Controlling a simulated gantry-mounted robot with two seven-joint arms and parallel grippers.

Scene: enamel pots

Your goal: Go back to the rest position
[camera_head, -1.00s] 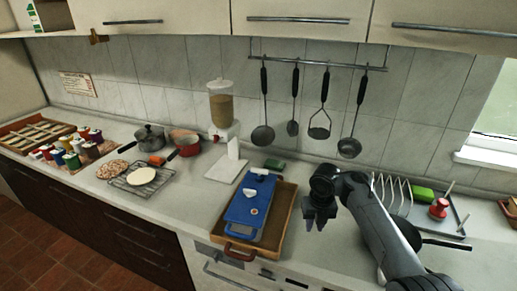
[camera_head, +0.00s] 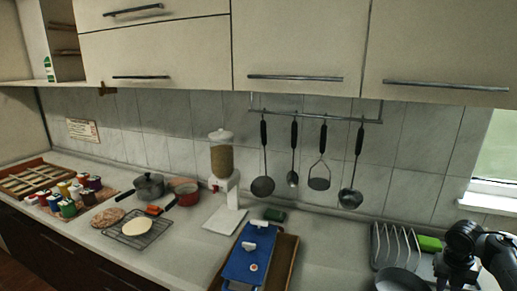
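My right gripper (camera_head: 456,277) is at the lower right corner, over the dish rack area and beside a dark pan (camera_head: 401,280). Its fingers are dark and small against the arm, and I cannot tell whether they are open or shut. Nothing is clearly visible in it. My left gripper is not in view. A grey lidded pot (camera_head: 149,187) and a red pot (camera_head: 186,193) stand on the counter at left centre, well away from my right arm.
A blue case (camera_head: 248,258) lies in a wooden tray (camera_head: 285,262). A dispenser (camera_head: 222,160) stands behind. Utensils hang from a rail (camera_head: 317,117). A dish rack (camera_head: 395,246) is near my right arm. Several jars (camera_head: 72,197) and a cooling rack (camera_head: 150,235) are left.

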